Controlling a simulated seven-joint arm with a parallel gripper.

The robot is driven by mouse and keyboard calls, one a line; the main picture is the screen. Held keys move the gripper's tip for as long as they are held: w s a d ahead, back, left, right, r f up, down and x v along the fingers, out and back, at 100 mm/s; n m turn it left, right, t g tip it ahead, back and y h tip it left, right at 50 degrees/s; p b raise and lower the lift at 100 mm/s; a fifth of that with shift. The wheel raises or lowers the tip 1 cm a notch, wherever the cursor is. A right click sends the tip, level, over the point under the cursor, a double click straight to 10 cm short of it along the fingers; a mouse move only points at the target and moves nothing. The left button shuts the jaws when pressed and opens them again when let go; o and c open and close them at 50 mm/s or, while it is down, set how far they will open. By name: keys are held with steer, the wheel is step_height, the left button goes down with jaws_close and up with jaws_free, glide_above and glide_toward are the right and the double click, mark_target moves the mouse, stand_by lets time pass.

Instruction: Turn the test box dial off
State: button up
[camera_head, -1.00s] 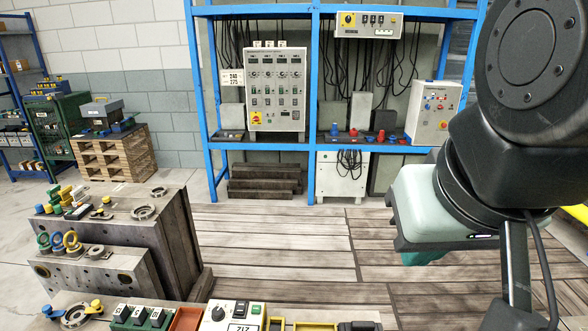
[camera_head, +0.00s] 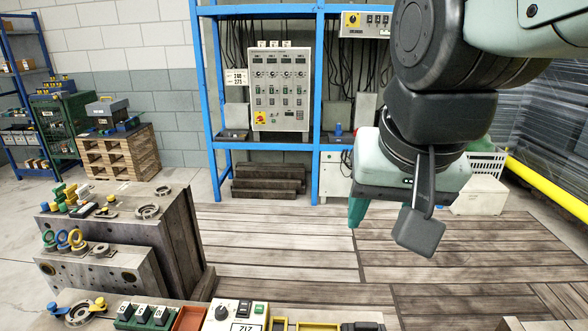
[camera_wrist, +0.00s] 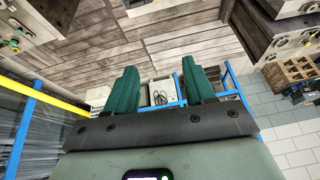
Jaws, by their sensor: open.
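The test box (camera_head: 236,316) is a pale box with a black dial (camera_head: 221,312), a dark switch, a green button and a number display. It sits at the bottom edge of the head view, where its lower part is cut off. Which way the dial points is too small to tell. My gripper (camera_head: 357,212) hangs in the air to the right of the box and above it, well apart from it. In the wrist view my gripper (camera_wrist: 159,68) shows two teal fingers spread apart with nothing between them. The box is not clear in that view.
Green blocks with black switches (camera_head: 143,315) and a red-brown bin (camera_head: 188,319) stand left of the box. Yellow trays (camera_head: 317,326) lie to its right. Heavy steel moulds (camera_head: 125,235) rise behind on the left. A blue rack (camera_head: 317,80) with a control cabinet (camera_head: 281,88) stands behind.

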steer(key=w+a+f+m+g, duration=0.2)
steer(key=w+a+f, duration=0.2)
steer(key=w+a, duration=0.45)
steer(key=m+g, duration=0.3)
glide_above(220, 309)
step_height(220, 309, down, 24)
step_height(220, 309, down, 11)
steer(key=shift+d+r, duration=0.1)
steer(key=shift+r, duration=0.1)
jaws_close()
